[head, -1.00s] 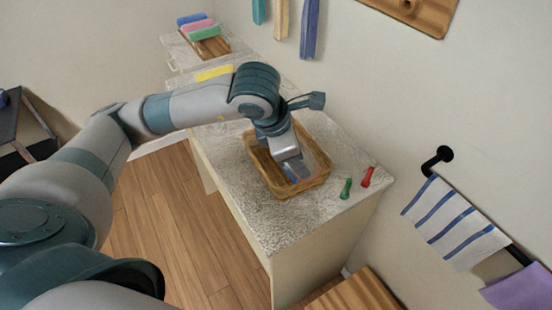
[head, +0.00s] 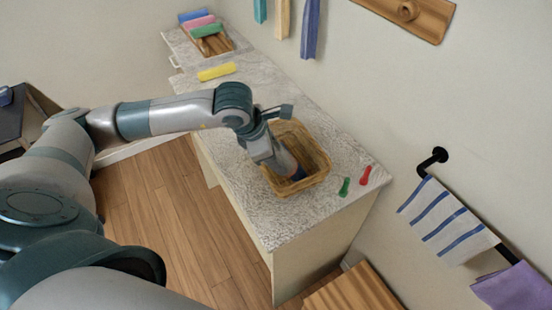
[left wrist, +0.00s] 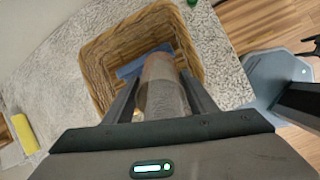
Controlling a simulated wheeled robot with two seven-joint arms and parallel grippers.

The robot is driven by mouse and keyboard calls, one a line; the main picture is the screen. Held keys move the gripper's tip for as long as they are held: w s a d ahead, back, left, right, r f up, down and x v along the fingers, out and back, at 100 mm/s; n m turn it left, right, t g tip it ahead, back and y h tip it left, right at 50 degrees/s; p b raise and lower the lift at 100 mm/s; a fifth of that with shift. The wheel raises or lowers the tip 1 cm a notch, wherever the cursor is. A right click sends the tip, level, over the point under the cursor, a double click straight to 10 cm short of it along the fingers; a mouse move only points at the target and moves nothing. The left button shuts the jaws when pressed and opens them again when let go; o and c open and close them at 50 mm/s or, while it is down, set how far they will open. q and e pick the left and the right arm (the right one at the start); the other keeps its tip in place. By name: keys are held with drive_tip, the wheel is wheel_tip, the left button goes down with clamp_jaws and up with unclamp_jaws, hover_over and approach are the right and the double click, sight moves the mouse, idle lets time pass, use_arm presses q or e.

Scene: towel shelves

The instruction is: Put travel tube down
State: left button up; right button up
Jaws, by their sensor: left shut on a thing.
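My left gripper (head: 287,167) reaches down into a woven basket (head: 321,176) on the speckled counter. In the left wrist view its two fingers (left wrist: 160,103) are shut on a grey-brown cylinder, the travel tube (left wrist: 162,88), with a paler tan end. The tube points into the basket (left wrist: 95,72). A blue patch (left wrist: 134,68) shows inside the basket behind the tube; I cannot tell what it is. The hand hides the tube in the head view, and I cannot tell whether it touches the basket floor.
A green tube (head: 344,187) and a red tube (head: 365,175) stand on the counter right of the basket. A yellow roll (head: 216,71) lies farther back, before stacked coloured towels (head: 205,30). A striped towel (head: 449,222) hangs on the wall bar. The counter (head: 270,215) in front is clear.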

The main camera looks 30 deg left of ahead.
use_arm(q)
wheel_tip(320, 180, down, 2)
drive_tip(key=shift+f, duration=0.15)
drive_tip(key=shift+f, duration=0.2)
drive_tip(key=o, duration=1.1)
drive_tip(key=shift+c, duration=0.2)
